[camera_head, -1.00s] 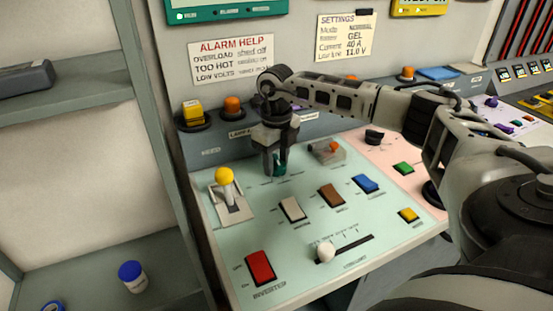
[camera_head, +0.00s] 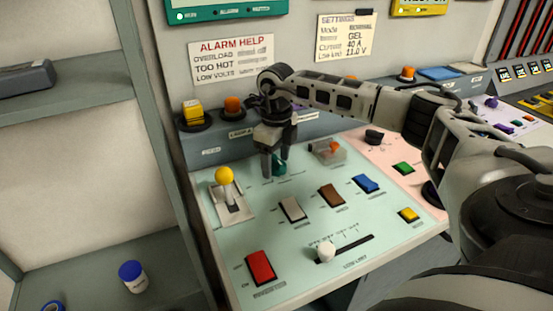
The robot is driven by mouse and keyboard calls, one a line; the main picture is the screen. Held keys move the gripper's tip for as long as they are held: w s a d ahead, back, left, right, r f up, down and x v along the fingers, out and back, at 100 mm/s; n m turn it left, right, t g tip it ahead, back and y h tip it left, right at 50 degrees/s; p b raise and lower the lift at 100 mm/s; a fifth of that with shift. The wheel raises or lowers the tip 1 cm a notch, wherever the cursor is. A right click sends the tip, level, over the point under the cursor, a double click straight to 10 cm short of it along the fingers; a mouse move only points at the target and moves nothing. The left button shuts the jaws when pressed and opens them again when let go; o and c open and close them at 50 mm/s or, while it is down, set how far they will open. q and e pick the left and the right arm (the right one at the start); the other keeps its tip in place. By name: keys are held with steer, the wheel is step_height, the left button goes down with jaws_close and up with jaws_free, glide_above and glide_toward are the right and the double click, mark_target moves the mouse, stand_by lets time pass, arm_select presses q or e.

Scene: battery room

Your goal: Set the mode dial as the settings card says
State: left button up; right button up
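A small teal dial (camera_head: 280,169) stands at the back of the pale green panel (camera_head: 230,252); its label and pointer are too small or covered to read. My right gripper (camera_head: 275,168) points down at it, its two fingers on either side of the teal knob. I cannot tell whether they press on it. My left gripper is not in view.
Near the gripper are a yellow-knobbed lever (camera_head: 225,176) and a clear-covered orange button (camera_head: 328,150). Several rockers, a white slider knob (camera_head: 325,251) and a red switch (camera_head: 261,266) lie in front. A black dial (camera_head: 374,137) is on the pink panel.

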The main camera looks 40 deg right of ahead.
mark_target(276, 159)
step_height(276, 159, up, 16)
steer(key=shift+b, duration=0.45)
steer(key=shift+f, duration=0.1)
stand_by(0.6)
